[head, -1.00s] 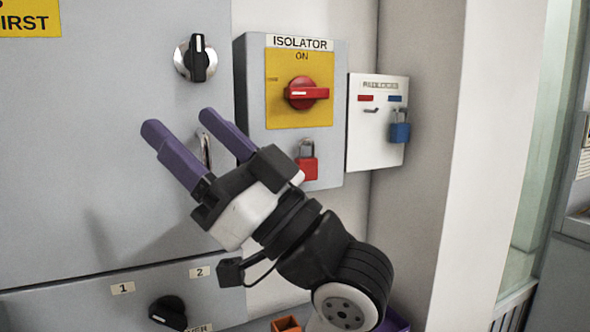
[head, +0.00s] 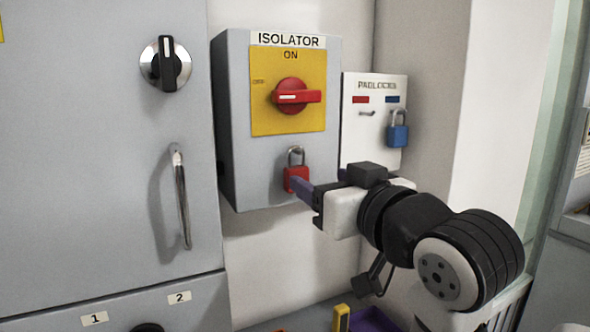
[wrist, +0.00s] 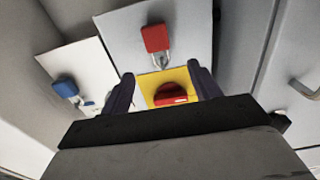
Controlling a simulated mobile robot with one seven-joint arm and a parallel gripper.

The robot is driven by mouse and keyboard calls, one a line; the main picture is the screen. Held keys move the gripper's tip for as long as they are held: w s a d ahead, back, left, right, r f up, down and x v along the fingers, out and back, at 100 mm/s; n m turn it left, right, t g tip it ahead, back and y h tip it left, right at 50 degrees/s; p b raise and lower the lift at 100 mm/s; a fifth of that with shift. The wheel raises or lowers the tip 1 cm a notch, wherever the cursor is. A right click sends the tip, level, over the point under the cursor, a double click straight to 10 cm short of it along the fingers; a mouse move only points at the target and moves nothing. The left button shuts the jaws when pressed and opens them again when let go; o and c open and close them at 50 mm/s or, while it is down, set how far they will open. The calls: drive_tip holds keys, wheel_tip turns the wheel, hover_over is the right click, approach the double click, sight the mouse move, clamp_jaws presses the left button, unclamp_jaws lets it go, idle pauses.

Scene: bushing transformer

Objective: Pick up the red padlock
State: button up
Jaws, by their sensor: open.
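The red padlock (head: 298,171) hangs upright, shackle up, on the lower front of the grey isolator box (head: 232,120). My gripper (head: 318,182) is open and empty in front of the box. In the head view one purple finger overlaps the padlock's lower part, and the other finger is mostly hidden. In the wrist view, which is turned upside down, the red padlock (wrist: 156,38) lies beyond the fingertips, roughly in line with the gap between them. I cannot tell whether a finger touches it.
A white padlock board (head: 375,155) with a blue padlock (head: 397,136) is right of the box. The red isolator switch (head: 292,96) is above the red padlock. A grey cabinet with a handle (head: 182,200) stands left. A yellow-and-dark item (head: 341,318) is below.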

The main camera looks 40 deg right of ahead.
sight(301, 170)
drive_tip(key=p+x, duration=0.3)
drive_tip(key=x, duration=0.5)
drive_tip(key=shift+f, duration=0.2)
drive_tip(key=c, duration=1.1)
drive_tip(key=shift+r, duration=0.1)
drive_tip(key=shift+r+b, duration=0.35)
drive_tip(key=shift+r, duration=0.1)
drive_tip(key=shift+s+r, duration=0.2)
drive_tip(key=shift+s, duration=0.05)
drive_tip(key=shift+r+b+v, duration=0.2)
drive_tip(key=shift+b+v, duration=0.45)
drive_tip(key=shift+v, duration=2.3)
drive_tip(key=shift+r+b+v, duration=0.2)
drive_tip(key=shift+b+v, duration=0.45)
drive_tip(key=shift+v, duration=2.25)
drive_tip(key=shift+r+b+v, duration=0.25)
drive_tip(key=shift+b+v, duration=0.4)
drive_tip(key=shift+v, duration=2.3)
